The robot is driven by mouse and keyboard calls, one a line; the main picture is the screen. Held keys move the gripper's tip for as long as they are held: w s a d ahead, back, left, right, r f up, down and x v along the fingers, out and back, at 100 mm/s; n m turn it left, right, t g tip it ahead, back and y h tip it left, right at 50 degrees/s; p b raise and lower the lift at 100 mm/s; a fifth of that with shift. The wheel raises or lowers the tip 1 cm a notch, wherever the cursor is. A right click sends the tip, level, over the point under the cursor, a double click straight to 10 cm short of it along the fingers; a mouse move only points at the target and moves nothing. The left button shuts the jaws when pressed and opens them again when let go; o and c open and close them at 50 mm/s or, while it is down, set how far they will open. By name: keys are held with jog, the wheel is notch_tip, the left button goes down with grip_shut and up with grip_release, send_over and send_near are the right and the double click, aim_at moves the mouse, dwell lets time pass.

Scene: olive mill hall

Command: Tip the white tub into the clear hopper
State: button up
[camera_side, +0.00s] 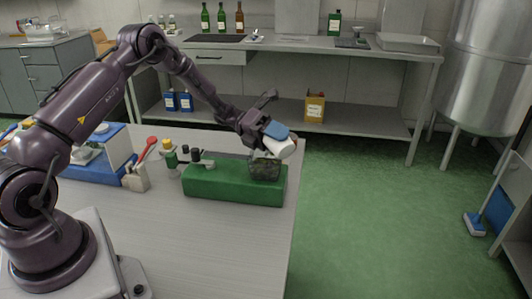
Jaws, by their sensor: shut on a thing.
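My gripper (262,127) is shut on the white tub (283,148) and holds it tilted on its side, its far end pointing right and down. The clear hopper (264,169) sits on the right part of a green block-shaped base (222,188) near the table's right edge. The tub is just above the hopper and overlaps its upper part in the picture. I cannot tell whether they touch. The tub's opening and contents are hidden.
A holder with a red spoon (138,178) and a blue box (92,170) stand to the left. The table's front (200,245) is clear. A bench with bottles (300,46) stands behind.

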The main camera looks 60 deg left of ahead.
jog(key=shift+a+r+t+h, duration=0.3)
jog(key=shift+a+r+h, duration=0.35)
jog(key=shift+r, duration=0.25)
dwell(0.5)
jog(key=shift+a+r+n+t+h, duration=0.2)
jog(key=shift+n+t+h, duration=0.1)
jog(key=shift+n+h, duration=0.4)
dwell(1.0)
jog(key=shift+a+r+h, duration=0.1)
jog(key=shift+r+h, duration=0.15)
